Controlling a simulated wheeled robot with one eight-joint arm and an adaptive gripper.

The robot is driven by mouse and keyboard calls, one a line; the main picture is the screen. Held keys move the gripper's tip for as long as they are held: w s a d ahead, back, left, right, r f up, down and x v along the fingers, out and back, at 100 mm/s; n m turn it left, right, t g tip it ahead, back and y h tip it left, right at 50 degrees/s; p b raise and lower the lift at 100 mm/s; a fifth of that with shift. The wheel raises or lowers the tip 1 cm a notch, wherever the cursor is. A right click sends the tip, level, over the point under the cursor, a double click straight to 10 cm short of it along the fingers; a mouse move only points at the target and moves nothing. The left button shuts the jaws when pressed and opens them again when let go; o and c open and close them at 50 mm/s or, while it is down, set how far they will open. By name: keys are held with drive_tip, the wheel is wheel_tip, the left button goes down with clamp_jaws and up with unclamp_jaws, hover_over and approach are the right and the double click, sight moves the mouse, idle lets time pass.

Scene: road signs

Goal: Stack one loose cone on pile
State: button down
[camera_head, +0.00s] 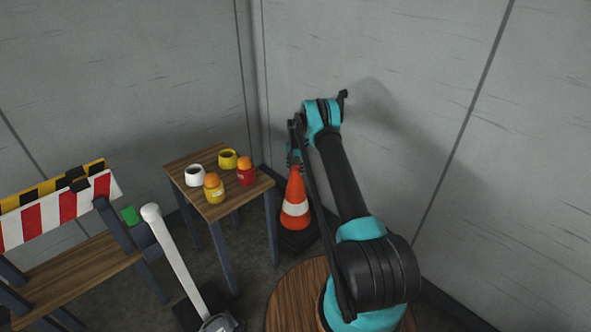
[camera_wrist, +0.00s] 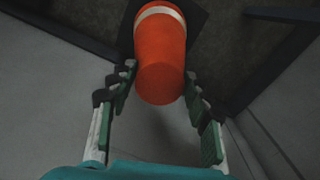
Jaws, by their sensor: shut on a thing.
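An orange cone (camera_head: 295,205) with a white band and a dark square base stands upright near the room's corner, beside the small table. In the wrist view the cone (camera_wrist: 161,45) lies between the two green-padded fingers, with its rounded top toward my palm. My gripper (camera_head: 294,157) is at the cone's top from above, shut on it; it also shows in the wrist view (camera_wrist: 160,82). I cannot tell whether the cone rests on the floor, on another cone or is raised. No other cone can be made out.
A small wooden table (camera_head: 226,209) left of the cone holds a white cup (camera_head: 194,175), a yellow cup (camera_head: 228,159) and two orange-topped containers (camera_head: 246,171). A striped barrier (camera_head: 60,210) and a white post (camera_head: 176,255) stand farther left. Walls are close behind.

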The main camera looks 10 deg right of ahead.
drive_tip(key=shift+f, duration=0.1)
drive_tip(key=c, duration=0.6)
unclamp_jaws()
drive_tip(key=shift+f, duration=0.1)
wheel_tip(320, 180, up, 12)
drive_tip(key=shift+r, duration=0.1)
